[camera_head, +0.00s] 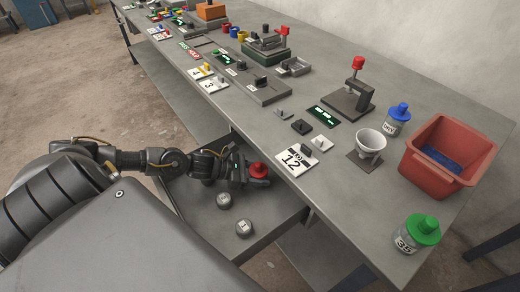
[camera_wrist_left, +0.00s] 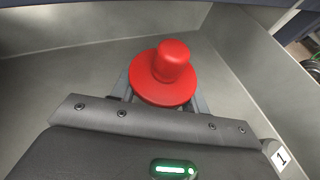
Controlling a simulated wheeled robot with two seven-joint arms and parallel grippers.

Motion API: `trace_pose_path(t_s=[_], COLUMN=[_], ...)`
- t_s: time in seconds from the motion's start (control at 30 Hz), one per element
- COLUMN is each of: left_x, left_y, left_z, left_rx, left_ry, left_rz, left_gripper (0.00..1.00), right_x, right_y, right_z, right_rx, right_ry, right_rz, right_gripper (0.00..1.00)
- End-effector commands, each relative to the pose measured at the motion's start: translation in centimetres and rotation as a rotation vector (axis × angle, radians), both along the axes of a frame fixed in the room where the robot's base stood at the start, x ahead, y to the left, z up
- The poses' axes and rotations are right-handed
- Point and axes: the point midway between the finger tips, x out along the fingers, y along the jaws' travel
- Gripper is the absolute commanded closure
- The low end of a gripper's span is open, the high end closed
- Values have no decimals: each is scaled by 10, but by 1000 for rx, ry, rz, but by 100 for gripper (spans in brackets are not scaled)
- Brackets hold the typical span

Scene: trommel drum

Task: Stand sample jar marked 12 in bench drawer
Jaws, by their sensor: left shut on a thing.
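My left gripper (camera_head: 258,178) is inside the open bench drawer (camera_head: 190,205) under the bench edge. It is shut on a red-lidded jar (camera_head: 259,169). The red lid and knob show from above in the left wrist view (camera_wrist_left: 163,78), between the fingers, with the drawer's grey floor and walls around. The jar's body and any number on it are hidden, and I cannot tell whether its base touches the drawer floor. A card marked 12 (camera_head: 292,159) lies on the bench just above the drawer. My right gripper is not in view.
Two round grey-metal objects (camera_head: 224,199) (camera_head: 244,227) are in the drawer near the gripper.

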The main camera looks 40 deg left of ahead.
Motion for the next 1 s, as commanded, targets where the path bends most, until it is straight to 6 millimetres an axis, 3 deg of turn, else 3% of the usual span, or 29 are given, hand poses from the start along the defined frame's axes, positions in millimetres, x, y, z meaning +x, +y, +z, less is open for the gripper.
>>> trace_pose_path(t_s=[0.37, 0.4, 0.53, 0.9, 1.0], left_x=[0, 0, 0, 0, -7], left_y=[0, 0, 0, 0, 7], left_z=[-3, -3, -2, 0, 3], left_rx=[-1, 0, 0, 0, 2], left_ry=[0, 0, 0, 0, 2], left_rz=[-1, -1, -1, -1, -1], left_gripper=[88, 51, 34, 33, 33], right_x=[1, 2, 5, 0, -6], right_y=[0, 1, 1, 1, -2], right_z=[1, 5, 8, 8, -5], right_rx=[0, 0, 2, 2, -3], right_ry=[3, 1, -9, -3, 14], right_rz=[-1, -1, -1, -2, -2], right_gripper=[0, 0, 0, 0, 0])
